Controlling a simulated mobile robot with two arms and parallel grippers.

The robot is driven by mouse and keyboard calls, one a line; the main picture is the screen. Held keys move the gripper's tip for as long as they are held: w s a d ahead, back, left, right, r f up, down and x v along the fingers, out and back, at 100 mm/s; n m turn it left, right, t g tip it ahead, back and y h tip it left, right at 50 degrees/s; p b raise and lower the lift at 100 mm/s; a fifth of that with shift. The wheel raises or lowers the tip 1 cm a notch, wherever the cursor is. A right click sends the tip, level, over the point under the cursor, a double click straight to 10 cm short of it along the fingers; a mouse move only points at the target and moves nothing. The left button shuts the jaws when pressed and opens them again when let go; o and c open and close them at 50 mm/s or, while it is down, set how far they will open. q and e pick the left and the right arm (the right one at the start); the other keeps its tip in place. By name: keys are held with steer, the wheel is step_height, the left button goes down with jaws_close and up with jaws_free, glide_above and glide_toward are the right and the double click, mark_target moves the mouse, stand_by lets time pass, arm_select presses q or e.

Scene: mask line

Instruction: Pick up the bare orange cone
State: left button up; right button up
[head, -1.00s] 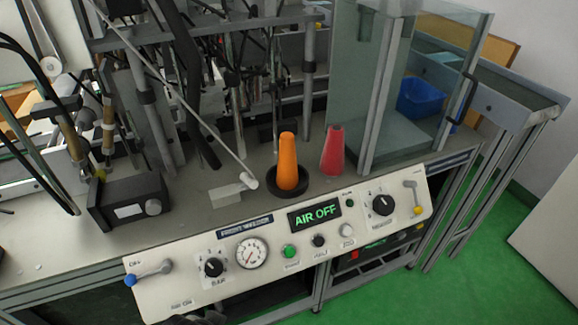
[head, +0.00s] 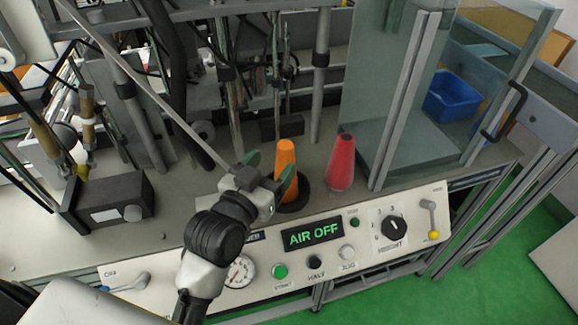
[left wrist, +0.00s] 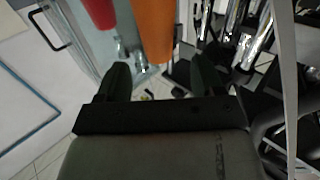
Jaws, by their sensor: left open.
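The bare orange cone (head: 286,157) stands upright in a round black base (head: 303,192) on the grey bench. My left gripper (head: 272,170) is open and close to the cone's near left side in the head view, hiding part of its lower body. In the left wrist view the orange cone (left wrist: 153,30) is ahead of the open fingers (left wrist: 162,76), roughly in line with the gap between them. I cannot tell whether a finger touches it. My right gripper is not in view.
A red cone (head: 340,165) stands just right of the orange one. A clear-walled enclosure (head: 392,110) rises behind it. The control panel's display (head: 312,233) reads AIR OFF. A black box (head: 108,202) sits at left. A diagonal rod (head: 150,90) ends near my gripper.

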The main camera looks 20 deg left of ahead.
mark_target(289, 142)
arm_select(q)
steer(key=w, duration=0.2)
steer(key=shift+w+d, duration=0.3)
steer(key=shift+d, duration=0.05)
steer(key=w, duration=0.3)
steer(key=w+p, duration=0.1)
steer(key=shift+w+d+r, duration=0.15)
steer(key=shift+d+r, duration=0.2)
steer(key=shift+r, duration=0.05)
steer(key=shift+w+d, duration=0.1)
steer(key=shift+w, duration=0.2)
steer(key=shift+f, duration=0.1)
steer(key=shift+s, duration=0.1)
steer(key=shift+c, duration=1.7)
steer(key=c, duration=0.9)
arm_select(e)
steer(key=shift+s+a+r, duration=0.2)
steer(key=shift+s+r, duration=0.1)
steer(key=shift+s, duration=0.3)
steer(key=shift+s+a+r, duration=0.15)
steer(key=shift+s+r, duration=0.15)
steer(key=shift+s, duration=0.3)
